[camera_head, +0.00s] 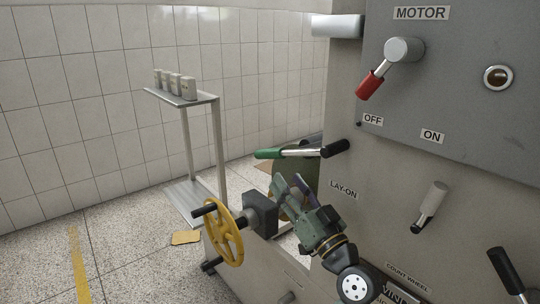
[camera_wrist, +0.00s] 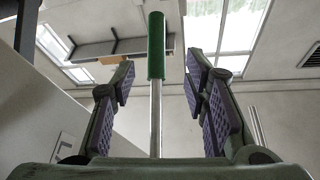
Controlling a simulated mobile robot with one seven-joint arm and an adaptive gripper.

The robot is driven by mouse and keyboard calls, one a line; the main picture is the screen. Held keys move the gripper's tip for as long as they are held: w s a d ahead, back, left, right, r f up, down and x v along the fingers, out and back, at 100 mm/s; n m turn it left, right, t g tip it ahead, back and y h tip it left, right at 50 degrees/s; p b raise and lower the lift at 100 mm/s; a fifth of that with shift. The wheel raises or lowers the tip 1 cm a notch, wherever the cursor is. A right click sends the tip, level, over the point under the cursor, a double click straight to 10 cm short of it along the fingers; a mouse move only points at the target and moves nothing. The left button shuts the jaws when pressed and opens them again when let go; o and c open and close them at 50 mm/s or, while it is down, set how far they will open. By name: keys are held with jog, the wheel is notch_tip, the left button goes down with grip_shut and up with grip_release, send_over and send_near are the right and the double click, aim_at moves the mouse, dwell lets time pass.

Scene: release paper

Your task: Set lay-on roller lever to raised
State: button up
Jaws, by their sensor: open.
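The lay-on roller lever (camera_head: 300,152) has a green grip and a bright metal shaft. In the head view it lies nearly level, its grip pointing left from a black pivot on the machine, above the LAY-ON label (camera_head: 343,190). My gripper (camera_head: 290,182) is below the lever, pointing up towards it. In the wrist view the green grip (camera_wrist: 155,46) and its shaft stand in the gap between my two open fingers (camera_wrist: 160,78). The fingers are apart from the lever on both sides, and the grip reaches beyond the fingertips. Nothing is held.
A yellow handwheel (camera_head: 224,232) is left of my gripper. The grey machine panel (camera_head: 460,80) with a red-tipped motor lever (camera_head: 370,85) fills the right. A metal shelf stand (camera_head: 217,150) with several small containers is at the left.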

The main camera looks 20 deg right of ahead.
aim_at(271, 154)
jog(key=p+x, duration=0.1)
jog(key=x, duration=0.4)
jog(key=p+x, duration=0.2)
jog(key=x, duration=0.3)
jog(key=shift+w+d, duration=0.2)
grip_shut()
dwell(0.6)
